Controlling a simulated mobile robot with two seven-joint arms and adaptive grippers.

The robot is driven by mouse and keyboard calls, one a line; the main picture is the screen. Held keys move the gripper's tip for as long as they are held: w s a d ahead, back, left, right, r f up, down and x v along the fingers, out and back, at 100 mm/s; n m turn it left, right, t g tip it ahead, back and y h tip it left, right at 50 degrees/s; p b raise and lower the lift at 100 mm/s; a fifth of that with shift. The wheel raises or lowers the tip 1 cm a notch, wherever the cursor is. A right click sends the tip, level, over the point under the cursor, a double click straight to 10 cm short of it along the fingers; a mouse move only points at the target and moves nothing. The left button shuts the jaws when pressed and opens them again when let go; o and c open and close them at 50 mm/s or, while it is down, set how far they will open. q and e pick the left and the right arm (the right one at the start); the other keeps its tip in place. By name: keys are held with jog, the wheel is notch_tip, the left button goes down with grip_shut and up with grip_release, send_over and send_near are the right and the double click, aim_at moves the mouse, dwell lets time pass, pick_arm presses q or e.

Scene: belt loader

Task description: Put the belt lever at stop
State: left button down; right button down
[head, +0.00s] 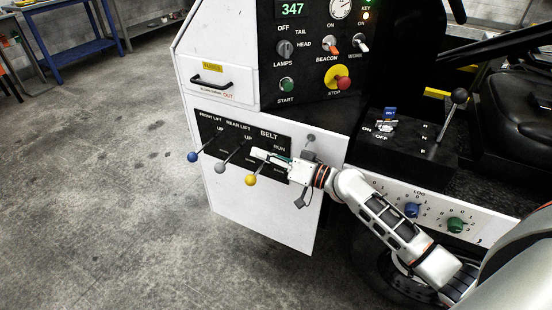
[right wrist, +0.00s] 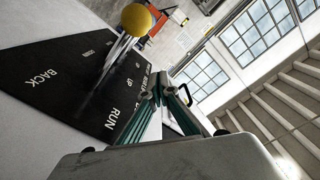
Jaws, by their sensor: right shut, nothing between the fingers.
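The belt lever is a pale rod with a yellow knob (head: 250,180), the rightmost of three levers on a black plate (head: 205,128). Its knob shows at the top of the right wrist view (right wrist: 137,19), with its rod running down to the plate. RUN and BACK are readable there; I cannot tell which mark the lever stands at. My right gripper (head: 258,155) is shut and empty in front of the plate, just above the knob in the head view. Its fingertips (right wrist: 160,92) look beside the lever, apart from the knob. It hides part of the BELT marks. My left gripper is not in view.
A blue-knobbed lever (head: 193,156) and a grey-knobbed lever (head: 220,168) stand left of the belt lever. Above are a drawer handle (head: 211,84) and a red stop button (head: 343,83). A key-like grey piece (head: 304,196) hangs near my wrist. The floor left is open.

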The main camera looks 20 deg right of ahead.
aim_at(258, 172)
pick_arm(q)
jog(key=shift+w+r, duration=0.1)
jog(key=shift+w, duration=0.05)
pick_arm(e)
jog(key=shift+s+a+f, duration=0.25)
jog(key=shift+s+f, duration=0.05)
jog(key=shift+f, duration=0.2)
jog(key=shift+s+a+f, duration=0.25)
jog(key=shift+s+f, duration=0.05)
jog(key=shift+f, duration=0.25)
jog(key=shift+s+a+f, duration=0.25)
jog(key=shift+s+f, duration=0.05)
jog(key=shift+f, duration=0.2)
